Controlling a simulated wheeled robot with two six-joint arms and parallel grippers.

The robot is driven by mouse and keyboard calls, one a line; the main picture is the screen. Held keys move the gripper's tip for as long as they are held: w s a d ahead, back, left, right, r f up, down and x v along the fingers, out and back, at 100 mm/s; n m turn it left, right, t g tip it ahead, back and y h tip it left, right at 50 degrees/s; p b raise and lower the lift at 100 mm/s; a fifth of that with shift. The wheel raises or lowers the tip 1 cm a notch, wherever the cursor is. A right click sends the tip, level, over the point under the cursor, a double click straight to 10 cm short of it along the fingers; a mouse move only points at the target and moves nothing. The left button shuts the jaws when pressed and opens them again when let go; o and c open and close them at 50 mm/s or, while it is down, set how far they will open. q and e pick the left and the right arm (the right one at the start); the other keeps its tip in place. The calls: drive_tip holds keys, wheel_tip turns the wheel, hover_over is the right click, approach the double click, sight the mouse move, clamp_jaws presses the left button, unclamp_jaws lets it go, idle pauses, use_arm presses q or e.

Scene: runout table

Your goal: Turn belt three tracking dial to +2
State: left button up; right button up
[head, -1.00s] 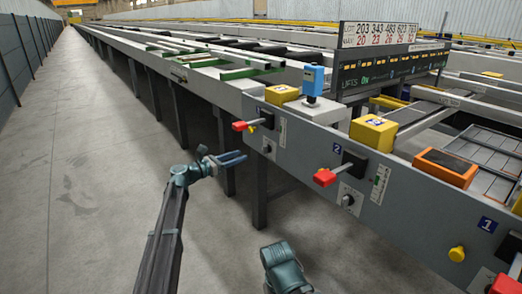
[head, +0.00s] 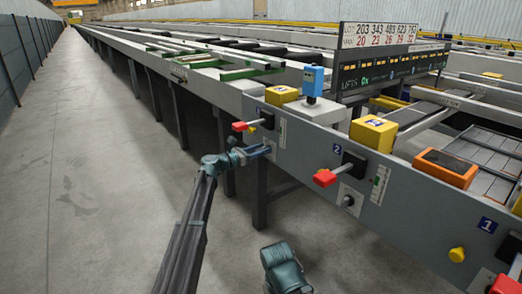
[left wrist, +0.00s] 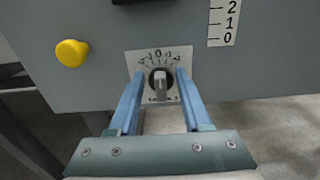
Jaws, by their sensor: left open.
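My left gripper (left wrist: 160,74) is open, with one blue finger on each side of the knob. I cannot tell whether the fingers touch it. In the head view, my left gripper (head: 262,151) is at the grey panel (head: 301,155) below the far red-handled lever (head: 240,126), and it hides the dial.
A yellow button (left wrist: 71,53) is left of the dial, and a vertical 2-1-0 scale (left wrist: 228,22) is at upper right. Nearer along the panel are another red lever (head: 325,177) and dial (head: 348,200) beside label 2 (head: 337,149). The floor (head: 100,190) at left is clear.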

use_arm(q)
clamp_jaws()
drive_tip(key=shift+m, duration=0.3)
drive_tip(key=shift+s+d+f+m, duration=0.1)
drive_tip(key=shift+s+d+m, duration=0.1)
drive_tip(key=shift+m, duration=1.6)
drive_tip(key=shift+s+d+f+m, duration=0.1)
drive_tip(key=shift+s+m, duration=0.05)
drive_tip(key=shift+m, duration=1.65)
unclamp_jaws()
